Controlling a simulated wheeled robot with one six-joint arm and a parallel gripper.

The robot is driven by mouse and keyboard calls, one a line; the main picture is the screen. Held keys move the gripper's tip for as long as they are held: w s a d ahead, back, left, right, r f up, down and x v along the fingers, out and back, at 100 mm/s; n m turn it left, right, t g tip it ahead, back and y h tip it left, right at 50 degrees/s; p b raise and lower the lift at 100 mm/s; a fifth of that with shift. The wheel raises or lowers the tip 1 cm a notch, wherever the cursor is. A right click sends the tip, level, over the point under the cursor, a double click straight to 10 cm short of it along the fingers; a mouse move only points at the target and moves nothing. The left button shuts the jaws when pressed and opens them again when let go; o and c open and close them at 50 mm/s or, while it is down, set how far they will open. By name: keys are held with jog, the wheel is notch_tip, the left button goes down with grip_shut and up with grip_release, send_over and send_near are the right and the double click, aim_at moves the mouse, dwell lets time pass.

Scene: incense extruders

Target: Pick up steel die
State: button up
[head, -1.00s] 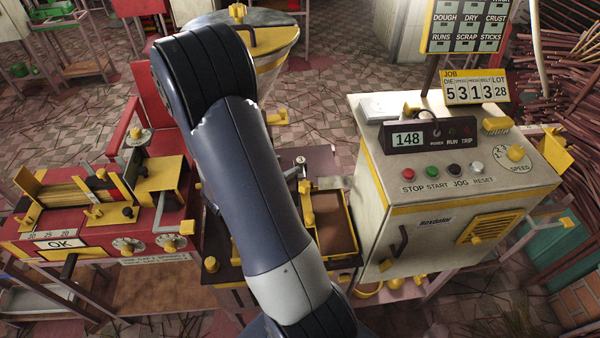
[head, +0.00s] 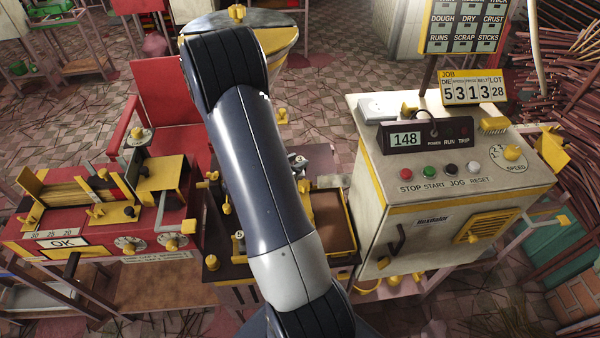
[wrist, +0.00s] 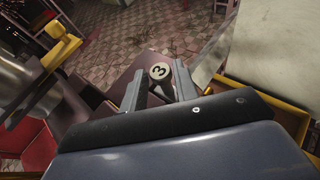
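A small round die with a pale face marked 3 (wrist: 159,71) shows in the wrist view, over a dark reddish-brown surface (wrist: 124,68). My gripper (wrist: 158,76) is open, with one grey finger to each side of the die near the fingertips. I cannot tell whether either finger touches it. In the head view my arm hides most of the gripper and the work area. A disc marked 5 (head: 239,235) shows just left of my arm.
A yellow-rimmed tray (head: 352,235) lies right of my arm, beside the cream control cabinet (head: 385,215). A red machine (head: 30,235) with yellow fittings stands at left. A large yellow-rimmed hopper (head: 285,42) is behind my arm.

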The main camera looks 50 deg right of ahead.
grip_shut()
jog(key=shift+r, duration=0.2)
dwell(0.5)
